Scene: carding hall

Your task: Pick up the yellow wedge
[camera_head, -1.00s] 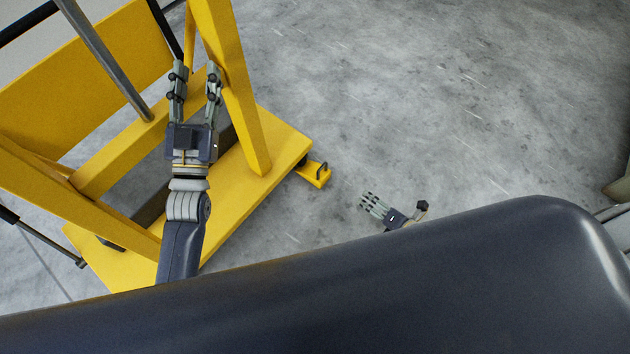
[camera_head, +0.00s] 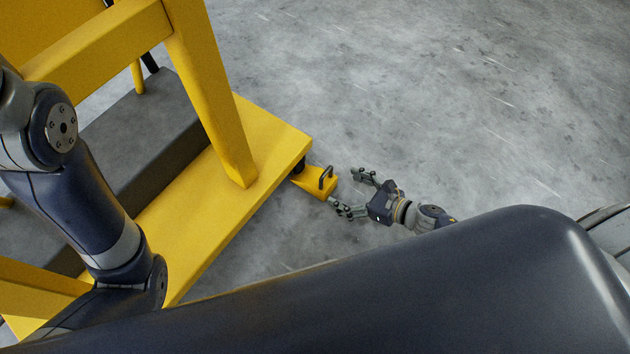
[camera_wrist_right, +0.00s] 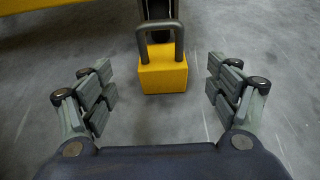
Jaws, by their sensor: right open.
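The yellow wedge (camera_head: 317,183) lies on the concrete floor against a caster at the corner of the yellow frame, with a dark handle on its top. My right gripper (camera_head: 347,192) is open and empty, just to the right of the wedge, with its fingers pointing at it. In the right wrist view the wedge (camera_wrist_right: 163,75) sits ahead, centred between the two open fingers (camera_wrist_right: 160,92) and a little beyond them. Its dark loop handle stands toward me. My left arm shows at the left of the head view, but its gripper is out of view.
The yellow frame (camera_head: 245,130) stands on the left, with a slanted post and a low base close beside the wedge. The caster (camera_wrist_right: 160,20) is directly behind the wedge. The grey floor (camera_head: 430,100) is clear to the right and beyond.

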